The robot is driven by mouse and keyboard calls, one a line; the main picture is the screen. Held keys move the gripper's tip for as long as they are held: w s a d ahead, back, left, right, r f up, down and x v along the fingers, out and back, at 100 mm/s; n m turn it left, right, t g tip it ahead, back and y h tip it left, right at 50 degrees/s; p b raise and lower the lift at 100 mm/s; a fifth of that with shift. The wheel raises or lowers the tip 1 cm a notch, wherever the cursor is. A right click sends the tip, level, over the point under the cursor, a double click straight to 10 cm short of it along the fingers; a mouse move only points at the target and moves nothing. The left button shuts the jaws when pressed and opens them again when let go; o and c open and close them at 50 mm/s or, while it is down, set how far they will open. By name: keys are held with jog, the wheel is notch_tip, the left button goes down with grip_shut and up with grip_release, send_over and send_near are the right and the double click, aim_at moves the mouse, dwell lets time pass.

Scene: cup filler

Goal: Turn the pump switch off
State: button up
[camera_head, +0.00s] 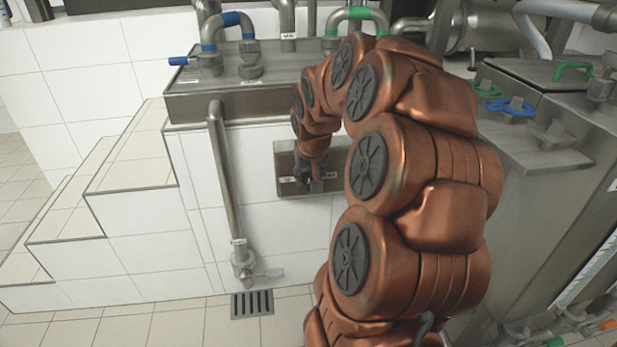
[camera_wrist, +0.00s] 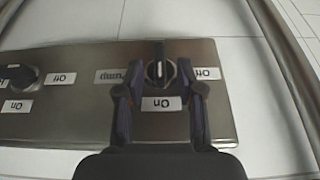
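The pump switch (camera_wrist: 158,71) is a dark round knob with a light pointer line on a metal panel. In the wrist view its line runs roughly up and down the picture, in line with the "On" label (camera_wrist: 160,103); the "Off" label (camera_wrist: 208,73) is to its right. A "Pump" label (camera_wrist: 110,76) is to its left, upside down. My gripper (camera_wrist: 160,91) is open, with its fingertips on either side of the knob's near side; I cannot tell whether they touch it. In the head view my gripper (camera_head: 312,176) is at the panel and hides the switch.
A second knob (camera_wrist: 19,78) with its own On and Off labels is at the panel's left in the wrist view. The metal panel (camera_head: 284,163) is on a white tiled wall. A vertical pipe (camera_head: 226,175) stands left of it, and metal cabinets (camera_head: 545,200) are to the right.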

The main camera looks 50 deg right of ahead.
grip_shut()
dwell(0.6)
jog(key=shift+w+a+f+n+g+h+b, duration=0.35)
jog(key=shift+n+g+h+b, duration=0.4)
jog(key=shift+g+h, duration=1.15)
jog(key=shift+w+a+f+n+g+h+b, duration=0.3)
jog(key=shift+f+n+g+h+b, duration=0.4)
jog(key=shift+h, duration=2.2)
jog(key=shift+w+a+f+n+g+h+b, duration=0.15)
jog(key=shift+a+f+n+g+h+b, duration=0.45)
jog(key=shift+g+h, duration=1.35)
jog(key=shift+d+r+n+t+h+b, duration=0.25)
jog(key=shift+r+t+h+b, duration=0.1)
jog(key=shift+h, duration=0.3)
